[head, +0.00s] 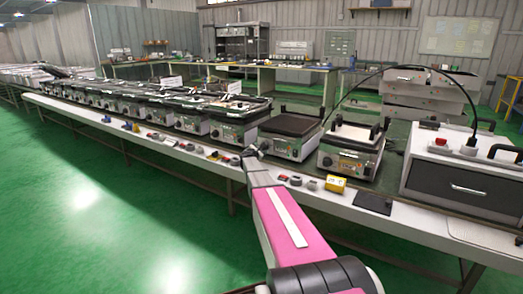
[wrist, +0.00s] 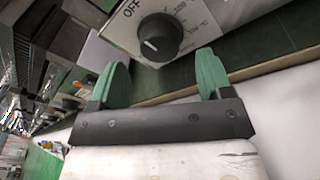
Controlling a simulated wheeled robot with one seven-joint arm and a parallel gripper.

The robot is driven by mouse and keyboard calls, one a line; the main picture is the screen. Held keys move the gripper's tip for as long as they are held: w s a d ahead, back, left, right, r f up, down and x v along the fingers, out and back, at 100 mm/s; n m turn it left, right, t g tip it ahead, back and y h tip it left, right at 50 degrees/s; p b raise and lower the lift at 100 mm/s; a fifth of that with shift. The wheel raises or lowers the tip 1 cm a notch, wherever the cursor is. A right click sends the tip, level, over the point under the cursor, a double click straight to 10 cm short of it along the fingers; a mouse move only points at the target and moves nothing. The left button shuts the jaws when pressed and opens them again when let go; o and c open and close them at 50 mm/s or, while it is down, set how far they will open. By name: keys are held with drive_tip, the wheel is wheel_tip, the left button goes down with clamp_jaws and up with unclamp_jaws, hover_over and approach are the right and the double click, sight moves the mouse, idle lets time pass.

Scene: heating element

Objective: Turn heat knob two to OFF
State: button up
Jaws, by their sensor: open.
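A dark round heat knob (wrist: 160,37) on a pale panel (wrist: 200,18) shows in the wrist view. The word OFF is printed at its upper left, and a scale runs along its right. A short white mark on the knob sits left of its centre. My gripper (wrist: 162,60) has two green fingers spread apart, with the knob beyond and between their tips. I cannot tell whether they touch it. In the head view my gripper (head: 254,154) is small, in front of a heating unit (head: 289,135); its fingers are not clear there. No number marks the knob.
Another heating unit (head: 350,145) stands to the right, then a larger white case (head: 465,178) with a cable. A row of units runs away left along the white bench (head: 205,152). Small coloured parts, including a yellow block (head: 335,184), lie along the front edge. The green floor (head: 90,205) is clear.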

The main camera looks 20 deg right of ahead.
drive_tip(key=f+v, duration=0.1)
drive_tip(key=v, duration=0.6)
drive_tip(key=shift+s+a+r, duration=0.3)
drive_tip(key=shift+r, duration=0.15)
drive_tip(key=s+a+f+m+g+y, duration=0.1)
drive_tip(key=s+a+f+m+g, duration=0.2)
drive_tip(key=s, duration=0.5)
drive_tip(key=s+a+f+m+g+y, duration=0.1)
drive_tip(key=s+a+f+m+g, duration=0.15)
drive_tip(key=s+m, duration=0.45)
drive_tip(key=s+a+f+m+g+y, duration=0.1)
drive_tip(key=s+f+m+g, duration=0.2)
drive_tip(key=s, duration=0.6)
drive_tip(key=s+a+f+m+g+y, duration=0.2)
drive_tip(key=s+a+m+y, duration=0.2)
drive_tip(key=s+a, duration=0.3)
drive_tip(key=s+a+f+m+g+y, duration=0.1)
drive_tip(key=s+a+f+m+y, duration=0.1)
drive_tip(key=s+a, duration=0.5)
drive_tip(key=s+m+y, duration=0.1)
drive_tip(key=s+y, duration=0.1)
drive_tip(key=s, duration=0.4)
drive_tip(key=shift+s+a+f+m+g, duration=0.3)
drive_tip(key=shift+s+a+m+g, duration=0.05)
drive_tip(key=shift+a+m, duration=0.05)
